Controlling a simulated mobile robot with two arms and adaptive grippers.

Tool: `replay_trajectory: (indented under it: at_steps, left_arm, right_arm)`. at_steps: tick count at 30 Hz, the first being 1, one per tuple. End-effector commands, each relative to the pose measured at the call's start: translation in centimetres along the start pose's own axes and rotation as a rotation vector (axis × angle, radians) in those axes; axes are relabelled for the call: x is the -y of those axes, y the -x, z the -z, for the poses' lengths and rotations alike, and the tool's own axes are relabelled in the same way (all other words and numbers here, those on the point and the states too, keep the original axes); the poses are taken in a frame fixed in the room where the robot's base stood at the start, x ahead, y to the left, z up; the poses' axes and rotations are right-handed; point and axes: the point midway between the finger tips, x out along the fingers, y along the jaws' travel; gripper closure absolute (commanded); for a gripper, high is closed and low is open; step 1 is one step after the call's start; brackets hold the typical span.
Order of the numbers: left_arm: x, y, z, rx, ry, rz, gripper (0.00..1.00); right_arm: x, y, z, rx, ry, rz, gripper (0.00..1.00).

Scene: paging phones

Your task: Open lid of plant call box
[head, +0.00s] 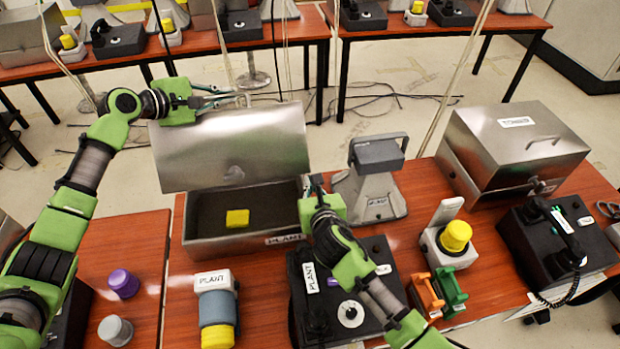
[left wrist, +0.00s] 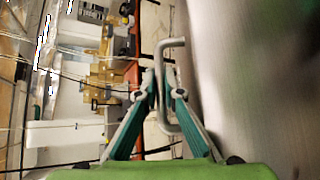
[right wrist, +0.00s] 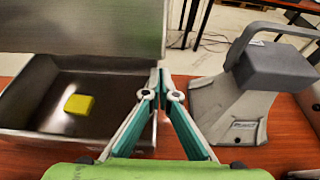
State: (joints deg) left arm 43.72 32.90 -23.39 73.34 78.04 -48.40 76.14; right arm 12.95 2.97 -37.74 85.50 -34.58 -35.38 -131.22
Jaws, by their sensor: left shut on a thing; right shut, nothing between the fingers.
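The plant call box (head: 240,222) is a grey metal box on the wooden table, with a "PLANT" label on its front rim. Its lid (head: 230,150) stands raised at the back, and a yellow block (head: 237,218) lies inside. My left gripper (head: 236,97) is at the lid's top edge. In the left wrist view the left gripper (left wrist: 166,92) is shut around the lid's bent metal handle (left wrist: 172,45). My right gripper (head: 318,188) is shut and empty by the box's right end. In the right wrist view its fingertips (right wrist: 161,90) meet between the box and a grey speaker.
A grey "PLANT" speaker (head: 368,190) stands right of the box. A closed metal box (head: 515,150) sits further right. In front are a black phone (head: 345,300), a blue-grey cylinder with yellow end (head: 217,315) and a purple knob (head: 124,283).

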Motion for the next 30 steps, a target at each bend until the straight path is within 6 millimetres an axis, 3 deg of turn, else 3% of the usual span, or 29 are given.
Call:
replay_trajectory:
  at_steps: [1,16,30]
  left_arm:
    - [-0.8,0.1,0.0,0.0,0.001,-0.021,1.0]
    - [-0.8,0.1,0.0,-0.001,0.001,-0.021,1.0]
    - [-0.7,0.1,-0.1,0.001,0.002,-0.02,1.0]
  right_arm:
    - [0.0,-0.1,-0.5,0.001,0.0,0.0,1.0]
    - [0.0,-0.3,-1.3,-0.001,0.002,0.001,1.0]
    - [0.1,-0.6,-3.5,0.012,0.0,0.001,1.0]
